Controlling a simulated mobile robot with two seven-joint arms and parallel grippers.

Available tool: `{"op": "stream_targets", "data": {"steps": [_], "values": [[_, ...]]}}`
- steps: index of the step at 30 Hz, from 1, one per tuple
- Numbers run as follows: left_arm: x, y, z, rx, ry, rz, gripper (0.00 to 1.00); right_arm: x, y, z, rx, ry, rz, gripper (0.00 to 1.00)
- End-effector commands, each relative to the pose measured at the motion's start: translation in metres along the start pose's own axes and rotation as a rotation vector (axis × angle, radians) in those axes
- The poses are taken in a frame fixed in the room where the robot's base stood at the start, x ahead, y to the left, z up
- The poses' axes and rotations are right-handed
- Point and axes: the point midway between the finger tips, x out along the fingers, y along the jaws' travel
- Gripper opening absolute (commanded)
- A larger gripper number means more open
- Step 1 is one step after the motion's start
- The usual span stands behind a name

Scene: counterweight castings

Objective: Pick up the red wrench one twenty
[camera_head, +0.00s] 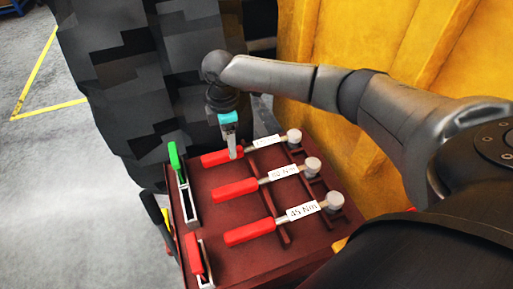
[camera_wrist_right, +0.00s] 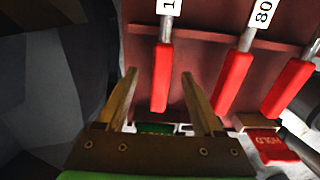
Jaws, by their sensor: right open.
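Three red-handled torque wrenches lie side by side on a dark red rack (camera_head: 212,178). The farthest red wrench (camera_head: 215,159) has a white label; in the right wrist view this wrench (camera_wrist_right: 161,80) has a label starting with "1", the rest cut off. The middle wrench (camera_head: 235,190) is labelled 80 in the right wrist view. The nearest wrench (camera_head: 250,232) reads 45 Nm. My right gripper (camera_head: 233,154) is open at the farthest wrench's handle. In the right wrist view its fingertips (camera_wrist_right: 158,76) appear on either side of that handle; contact is not clear. My left gripper is out of view.
A green-handled tool (camera_head: 174,156) and another red-handled tool (camera_head: 194,254) stand in slots along the rack's left side. A yellow wall-like surface (camera_head: 330,40) rises behind, with a dark grey blocky mass (camera_head: 130,80) at left. Open grey floor lies farther left.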

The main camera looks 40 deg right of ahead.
Motion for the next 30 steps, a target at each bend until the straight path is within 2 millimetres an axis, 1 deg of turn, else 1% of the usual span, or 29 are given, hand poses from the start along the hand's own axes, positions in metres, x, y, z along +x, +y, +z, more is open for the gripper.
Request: {"op": "stream_targets", "data": {"steps": [1,3,7,9,12,15,30], "values": [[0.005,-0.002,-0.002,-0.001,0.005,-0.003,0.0,0.01,-0.002,-0.001,-0.001,-0.002,-0.003,0.69],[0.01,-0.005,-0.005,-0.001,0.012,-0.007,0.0,0.021,-0.003,-0.004,-0.001,-0.002,-0.003,0.69],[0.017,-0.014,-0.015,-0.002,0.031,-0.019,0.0,0.04,-0.003,-0.005,0.0,-0.002,-0.002,0.69],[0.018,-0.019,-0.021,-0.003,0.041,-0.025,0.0,0.044,-0.003,-0.004,0.0,-0.002,-0.001,0.69],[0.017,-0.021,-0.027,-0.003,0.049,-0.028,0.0,0.043,-0.003,-0.004,0.0,-0.002,0.0,0.69],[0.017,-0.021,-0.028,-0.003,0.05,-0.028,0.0,0.043,-0.003,-0.004,0.0,-0.002,0.0,0.69],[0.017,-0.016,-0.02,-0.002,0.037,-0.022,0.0,0.042,-0.003,-0.004,0.0,-0.001,0.0,0.12]]}}
